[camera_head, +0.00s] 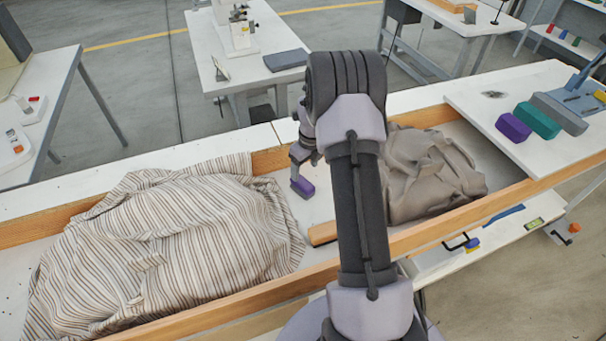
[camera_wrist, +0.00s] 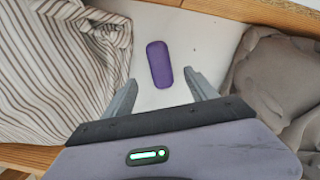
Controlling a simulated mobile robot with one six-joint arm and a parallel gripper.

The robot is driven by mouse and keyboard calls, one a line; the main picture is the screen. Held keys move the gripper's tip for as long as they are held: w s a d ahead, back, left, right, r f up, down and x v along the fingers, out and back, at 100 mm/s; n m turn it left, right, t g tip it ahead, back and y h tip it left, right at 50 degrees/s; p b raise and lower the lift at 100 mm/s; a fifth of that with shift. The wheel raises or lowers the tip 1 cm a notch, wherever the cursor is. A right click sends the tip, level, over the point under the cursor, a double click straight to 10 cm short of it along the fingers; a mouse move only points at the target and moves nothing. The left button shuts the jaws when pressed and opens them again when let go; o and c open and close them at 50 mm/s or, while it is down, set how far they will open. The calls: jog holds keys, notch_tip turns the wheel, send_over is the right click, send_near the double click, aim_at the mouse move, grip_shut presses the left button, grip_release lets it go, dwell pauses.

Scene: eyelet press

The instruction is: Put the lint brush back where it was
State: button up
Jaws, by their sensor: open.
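A purple rounded bar (camera_wrist: 159,64), which may be the lint brush, lies on the white surface between two heaps of cloth. It also shows in the head view (camera_head: 302,187), just below the end of my arm. I see no bristles or handle on it. My gripper (camera_wrist: 160,80) is open, with one finger to each side of the bar's near end in the wrist view. The fingers look apart from the bar, and nothing is held. I cannot tell the height of the fingertips above it. The head view mostly hides the fingers.
A striped cloth (camera_head: 190,240) is heaped left of the bar, and a grey-brown cloth (camera_head: 432,175) right of it. Wooden rails (camera_head: 230,310) border the trough. At the right, a purple block (camera_head: 513,127), a teal block (camera_head: 538,120) and a grey block (camera_head: 558,112) sit on a white board.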

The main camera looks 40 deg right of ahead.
jog(key=s+a+r+n+t, duration=0.1)
jog(key=s+a+r+n, duration=0.1)
jog(key=a+r+n, duration=0.45)
jog(key=s+a+r+n, duration=0.1)
jog(key=a+r, duration=0.2)
jog(key=r, duration=0.6)
jog(key=s+a+r+n+t, duration=0.1)
jog(key=s+a+r+n, duration=0.1)
jog(key=a+r+n, duration=0.45)
jog(key=s+a+r+n+t+y, duration=0.1)
jog(key=s+a+r+n, duration=0.3)
jog(key=s+a+n, duration=0.3)
jog(key=s+a+r+n+t+y, duration=0.1)
jog(key=s+a+r+n, duration=0.3)
jog(key=s, duration=1.1)
jog(key=a+n, duration=0.3)
jog(key=n, duration=0.2)
jog(key=shift+r+p, duration=0.3)
jog(key=shift+r, duration=0.05)
